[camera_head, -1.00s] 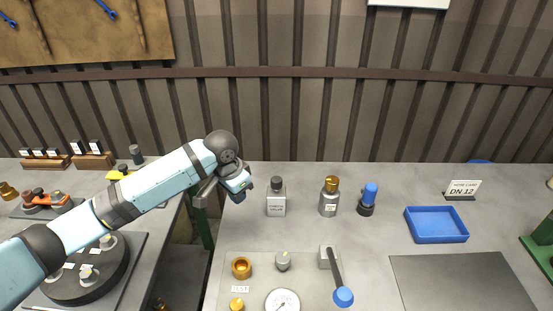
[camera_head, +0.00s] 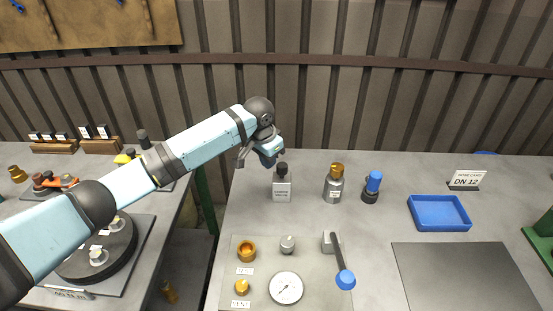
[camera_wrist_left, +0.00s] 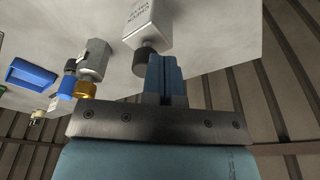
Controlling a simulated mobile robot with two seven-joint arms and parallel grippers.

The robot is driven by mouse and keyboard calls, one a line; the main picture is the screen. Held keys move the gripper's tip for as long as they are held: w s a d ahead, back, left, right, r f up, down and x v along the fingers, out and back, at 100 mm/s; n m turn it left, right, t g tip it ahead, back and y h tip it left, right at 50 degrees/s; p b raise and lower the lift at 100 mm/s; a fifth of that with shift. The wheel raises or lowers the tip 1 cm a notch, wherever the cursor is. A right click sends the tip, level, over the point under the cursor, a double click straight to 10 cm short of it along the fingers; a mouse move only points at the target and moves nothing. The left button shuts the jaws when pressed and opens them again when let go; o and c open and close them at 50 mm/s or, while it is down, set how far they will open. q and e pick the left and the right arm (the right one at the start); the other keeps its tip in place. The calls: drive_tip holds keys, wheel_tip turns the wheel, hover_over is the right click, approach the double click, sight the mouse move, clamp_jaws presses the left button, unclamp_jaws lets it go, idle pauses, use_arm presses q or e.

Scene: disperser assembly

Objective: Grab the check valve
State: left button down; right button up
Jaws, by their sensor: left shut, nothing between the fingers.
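My left gripper (camera_head: 269,160) is shut and empty, above and just left of the black cap. In the left wrist view its closed blue fingers (camera_wrist_left: 165,78) are beside the black-capped piece (camera_wrist_left: 147,22); touching is unclear. The brass-topped piece (camera_wrist_left: 95,60) stands farther off. My right gripper is out of view.
A blue tray (camera_head: 439,226) and a DN 12 card (camera_head: 467,180) are at the right. A panel with a gauge (camera_head: 286,288) and a blue-knobbed lever (camera_head: 344,279) lies in front. A side bench with a round dark fixture (camera_head: 97,262) is left, across a gap.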

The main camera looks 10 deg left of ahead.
sight(278, 164)
use_arm(q)
drive_tip(key=w+d, duration=0.1)
drive_tip(key=w, duration=0.1)
drive_tip(key=shift+w+d+f, duration=0.3)
drive_tip(key=shift+d+f, duration=0.05)
drive_tip(key=shift+f, duration=0.05)
drive_tip(key=shift+s+f+p, duration=0.1)
drive_tip(key=shift+f+p, duration=0.15)
drive_tip(key=shift+p, duration=0.3)
drive_tip(key=shift+f, duration=0.15)
drive_tip(key=s+a+f+t+h+p, duration=0.1)
drive_tip(key=s+a+t+h+p, duration=0.3)
drive_tip(key=s, duration=0.3)
drive_tip(key=shift+s+a+t+p, duration=0.4)
drive_tip(key=shift+a+t+p, duration=0.15)
drive_tip(key=shift+t+p, duration=0.3)
